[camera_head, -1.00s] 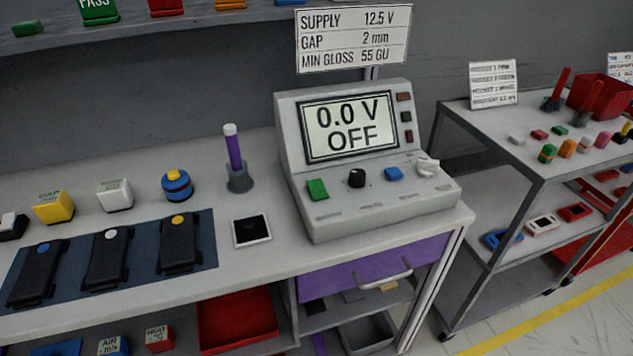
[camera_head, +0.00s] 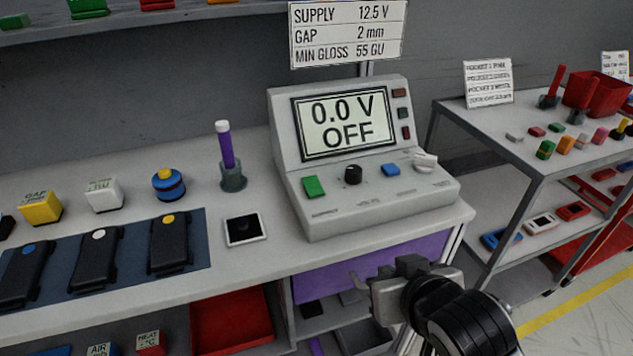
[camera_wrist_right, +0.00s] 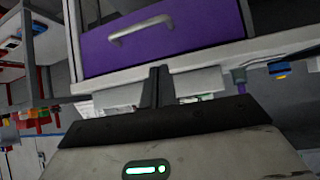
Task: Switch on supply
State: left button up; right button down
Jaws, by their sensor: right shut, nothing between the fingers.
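The grey supply unit (camera_head: 365,205) stands on the bench with its screen (camera_head: 345,122) reading "0.0 V OFF". On its sloped panel are a green button (camera_head: 313,187), a black knob (camera_head: 353,175), a blue button (camera_head: 390,170) and a whitish knob (camera_head: 425,162). My right gripper (camera_head: 362,280) is in front of the bench, below and apart from the unit, before the purple drawer. In the right wrist view its fingers (camera_wrist_right: 157,75) are together and empty, with the purple drawer (camera_wrist_right: 160,35) ahead. My left gripper is not in view.
A sign (camera_head: 348,32) above the unit reads supply 12.5 V. A dark-screened tile (camera_head: 244,229) and a purple stick in a holder (camera_head: 232,176) are left of the unit. A cart (camera_head: 530,165) stands right. The bench's front edge is near my right gripper.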

jog(key=w+a+r+t+y, duration=0.1)
jog(key=w+a+r+t, duration=0.1)
jog(key=r, duration=0.4)
jog(key=w+a+r+n+t+y, duration=0.1)
jog(key=w+a+r+t+y, duration=0.1)
jog(key=w+a+r, duration=0.2)
notch_tip(320, 180, up, 2)
jog(key=shift+w+a+n+t, duration=0.2)
jog(key=shift+a+n+t, duration=0.1)
jog(key=shift+a, duration=0.65)
send_over(316, 191)
jog(key=shift+s+d+f, duration=0.1)
jog(key=shift+s+f, duration=0.1)
jog(key=shift+f, duration=0.3)
jog(key=shift+s+d+f, duration=0.1)
jog(key=shift+s+f, duration=0.05)
jog(key=shift+f, duration=0.35)
jog(key=shift+w+a+f, duration=0.1)
jog(key=shift+w+f, duration=0.1)
jog(key=shift+f, duration=0.45)
jog(key=shift+w+a+f, duration=0.1)
jog(key=shift+w+f, duration=0.1)
jog(key=shift+f, duration=1.3)
